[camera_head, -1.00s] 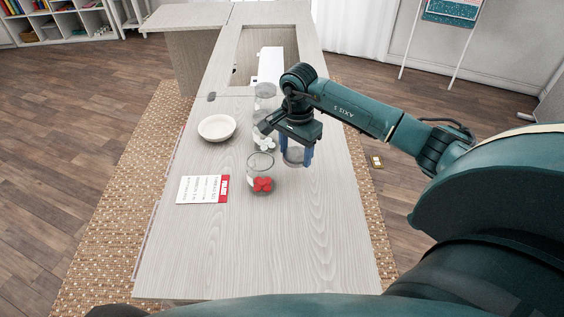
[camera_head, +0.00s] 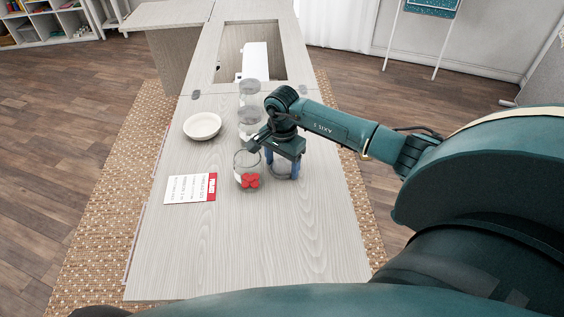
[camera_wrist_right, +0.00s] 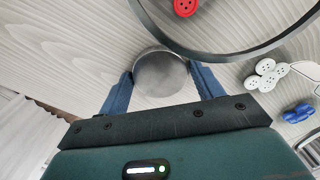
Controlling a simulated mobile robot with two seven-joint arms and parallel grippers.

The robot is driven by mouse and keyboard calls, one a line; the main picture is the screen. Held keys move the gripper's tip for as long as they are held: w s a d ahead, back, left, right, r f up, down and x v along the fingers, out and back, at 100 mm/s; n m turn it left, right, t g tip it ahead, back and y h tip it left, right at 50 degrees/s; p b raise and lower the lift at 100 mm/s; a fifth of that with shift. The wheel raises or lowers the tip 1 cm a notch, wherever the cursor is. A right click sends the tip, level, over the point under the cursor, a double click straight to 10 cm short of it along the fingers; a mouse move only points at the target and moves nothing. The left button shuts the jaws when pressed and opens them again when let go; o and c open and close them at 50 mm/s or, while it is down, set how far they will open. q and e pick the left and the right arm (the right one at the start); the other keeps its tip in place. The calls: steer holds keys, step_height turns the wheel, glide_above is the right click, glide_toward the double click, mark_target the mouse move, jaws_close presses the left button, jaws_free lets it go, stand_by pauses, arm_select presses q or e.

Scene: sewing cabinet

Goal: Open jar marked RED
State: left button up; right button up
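The glass jar with red buttons (camera_head: 249,181) stands upright on the table, and its top looks open. In the right wrist view its dark round rim and a red button (camera_wrist_right: 185,6) show. My right gripper (camera_head: 283,170) is just right of this jar, pointing down. Its blue fingers lie against both sides of a round grey lid (camera_wrist_right: 160,75), low over the table. Whether the lid touches the table I cannot tell. My left gripper is not in view.
Two more glass jars (camera_head: 250,88) stand behind in a row, with white buttons (camera_wrist_right: 265,75) and blue buttons (camera_wrist_right: 299,113). A white bowl (camera_head: 202,126) and a card with a red strip (camera_head: 187,188) are left. The table's front is clear.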

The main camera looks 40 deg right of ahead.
mark_target(282, 167)
steer(key=shift+o, duration=1.3)
steer(key=shift+r, duration=0.15)
steer(key=shift+r, duration=0.25)
step_height(282, 167, up, 12)
steer(key=shift+f, duration=0.2)
